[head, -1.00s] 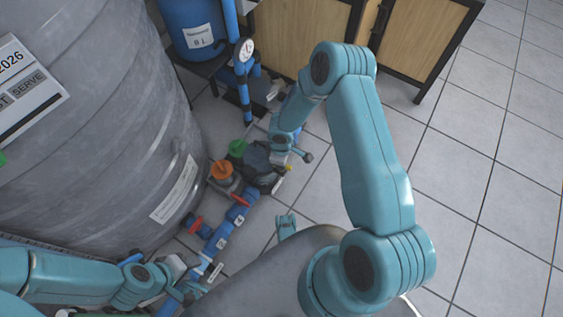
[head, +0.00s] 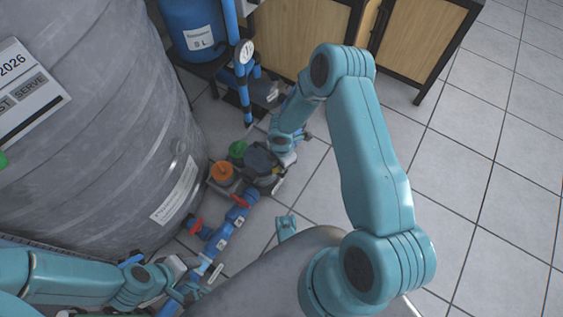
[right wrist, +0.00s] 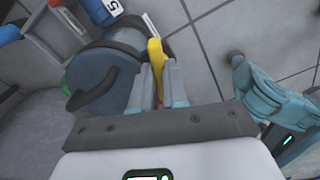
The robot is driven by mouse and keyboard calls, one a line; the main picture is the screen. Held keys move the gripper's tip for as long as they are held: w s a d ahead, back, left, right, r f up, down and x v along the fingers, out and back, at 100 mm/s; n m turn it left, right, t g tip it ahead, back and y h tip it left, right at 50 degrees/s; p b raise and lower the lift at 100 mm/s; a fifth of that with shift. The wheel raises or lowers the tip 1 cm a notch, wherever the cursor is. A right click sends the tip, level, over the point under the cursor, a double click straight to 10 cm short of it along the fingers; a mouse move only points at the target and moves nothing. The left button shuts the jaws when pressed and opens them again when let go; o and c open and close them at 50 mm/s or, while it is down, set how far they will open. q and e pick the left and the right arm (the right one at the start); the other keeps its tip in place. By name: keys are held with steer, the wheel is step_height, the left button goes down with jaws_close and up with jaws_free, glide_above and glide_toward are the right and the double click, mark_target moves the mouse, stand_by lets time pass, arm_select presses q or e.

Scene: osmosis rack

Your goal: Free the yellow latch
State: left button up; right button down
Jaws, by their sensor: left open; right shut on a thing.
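The yellow latch (right wrist: 155,58) stands up between the fingers of my right gripper (right wrist: 158,88) in the right wrist view, at the side of a dark, round, lidded housing (right wrist: 100,75). The right gripper is shut on it. My left gripper (head: 190,286) is open at the lower left, over the blue pipe. Its fingertips are small and partly mixed with the pipe parts, so whether they touch anything is unclear.
An orange cap (head: 222,172) and a green cap (head: 238,149) stand beside the housing. Blue pipe (head: 226,232) with red valve handles (head: 240,201) runs below. A large grey tank (head: 100,120) fills the left. Tiled floor (head: 480,190) at right is clear.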

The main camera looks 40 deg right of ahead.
steer(key=shift+a+n+p, duration=0.1)
steer(key=shift+n+p, duration=0.3)
steer(key=shift+n, duration=1.6)
steer(key=c, duration=1.1)
jaws_free()
steer(key=shift+c, duration=0.2)
steer(key=shift+r, duration=0.15)
step_height(320, 180, up, 16)
steer(key=p, duration=0.7)
